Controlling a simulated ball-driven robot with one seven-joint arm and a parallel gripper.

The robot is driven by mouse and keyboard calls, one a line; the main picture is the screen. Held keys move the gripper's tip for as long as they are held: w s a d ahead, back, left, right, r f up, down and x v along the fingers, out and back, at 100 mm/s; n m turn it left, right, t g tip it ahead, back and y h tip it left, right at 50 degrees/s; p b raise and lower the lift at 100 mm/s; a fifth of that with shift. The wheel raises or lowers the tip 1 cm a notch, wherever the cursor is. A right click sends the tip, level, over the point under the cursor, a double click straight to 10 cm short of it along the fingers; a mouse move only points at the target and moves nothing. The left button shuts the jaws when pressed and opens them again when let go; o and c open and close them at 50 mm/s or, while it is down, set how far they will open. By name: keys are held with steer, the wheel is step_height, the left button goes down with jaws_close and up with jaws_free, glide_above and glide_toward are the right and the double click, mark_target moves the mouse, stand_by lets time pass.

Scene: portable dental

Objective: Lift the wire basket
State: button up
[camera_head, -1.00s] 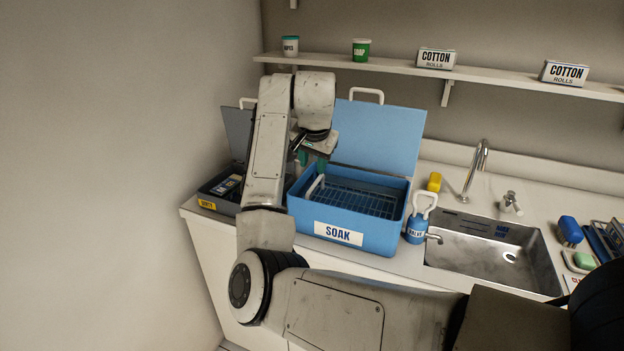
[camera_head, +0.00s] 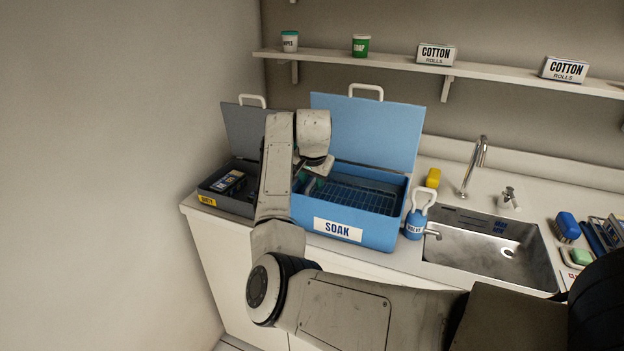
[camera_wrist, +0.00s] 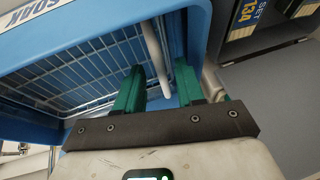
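The wire basket (camera_head: 360,196) sits inside the blue SOAK tub (camera_head: 376,235), whose lid stands open. In the wrist view its wire mesh (camera_wrist: 75,72) shows inside the blue tub wall. The basket's white handle (camera_wrist: 153,50) rises at the tub's near end in that view and runs down between my fingers. My gripper (camera_wrist: 160,72) has two green fingers, spread apart with the handle in the gap. I cannot tell whether either finger touches it. In the head view my gripper (camera_head: 311,180) is at the tub's left end, partly hidden by my arm.
A dark DIRTY tray box (camera_head: 225,201) with a raised grey lid stands left of the tub, holding a cassette (camera_head: 229,182). A blue valve bottle (camera_head: 416,222) and the sink (camera_head: 490,246) are to the right. A shelf (camera_head: 390,63) runs above.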

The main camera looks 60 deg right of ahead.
jaws_close()
stand_by(0.5)
step_height(320, 180, up, 8)
steer(key=p, duration=0.6)
steer(key=shift+w+r, duration=0.1)
steer(key=shift+c, duration=1.2)
jaws_free()
steer(key=shift+o, duration=1.3)
